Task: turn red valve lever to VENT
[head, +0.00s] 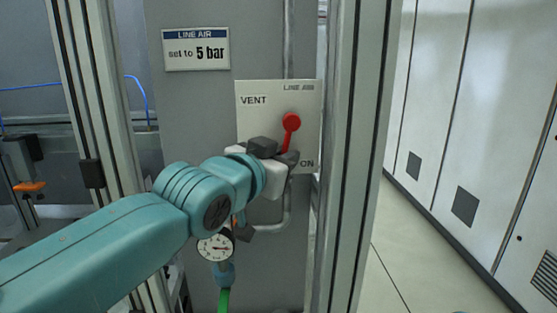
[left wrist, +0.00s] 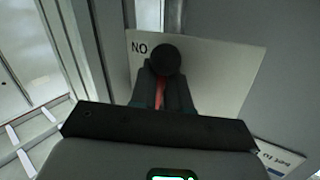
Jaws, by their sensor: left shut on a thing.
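The red valve lever (head: 289,132) is on a pale plate (head: 262,112) marked LINE AIR, with VENT at the upper left and ON at the lower right. Its round red hub is at the top and its arm points down, leaning slightly left, near the ON mark. My left gripper (head: 280,153) is shut on the lever's lower part and hides its end. In the left wrist view the ON mark is upside down, and a strip of the red lever (left wrist: 160,94) shows between the dark fingers, below a dark round knob (left wrist: 165,60). My right gripper is not in view.
A pressure gauge (head: 215,246) with a green hose (head: 224,299) hangs below my left wrist. A LINE AIR sign (head: 196,49) reads set to 5 bar. A metal post (head: 352,150) stands close right of the plate. Open floor (head: 415,260) and white cabinets (head: 470,130) lie beyond.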

